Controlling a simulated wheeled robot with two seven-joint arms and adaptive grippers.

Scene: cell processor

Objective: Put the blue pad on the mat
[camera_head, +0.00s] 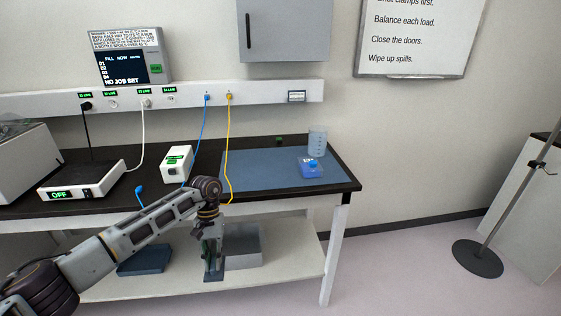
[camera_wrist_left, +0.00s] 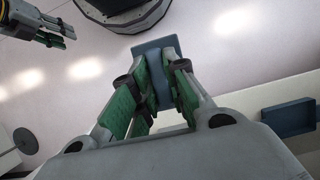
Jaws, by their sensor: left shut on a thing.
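The blue pad (camera_wrist_left: 154,48) is a thin, flat, dull blue piece, clamped between the green fingers of my left gripper (camera_wrist_left: 153,85). In the head view my left gripper (camera_head: 212,256) points down in front of the bench, below the worktop, and the pad (camera_head: 213,276) shows small at its fingertips. The blue mat (camera_head: 255,170) lies flat on the right part of the dark worktop, above and to the right of the gripper. My right gripper (camera_wrist_left: 57,32) shows at the upper left of the left wrist view; its opening is unclear.
A clear beaker (camera_head: 317,142) and a small blue box (camera_head: 311,169) stand at the mat's right side. A white device (camera_head: 177,163) stands left of the mat, and a yellow cable (camera_head: 229,140) hangs over its left part. The lower shelf holds a blue tray (camera_head: 146,258) and grey box (camera_head: 244,246).

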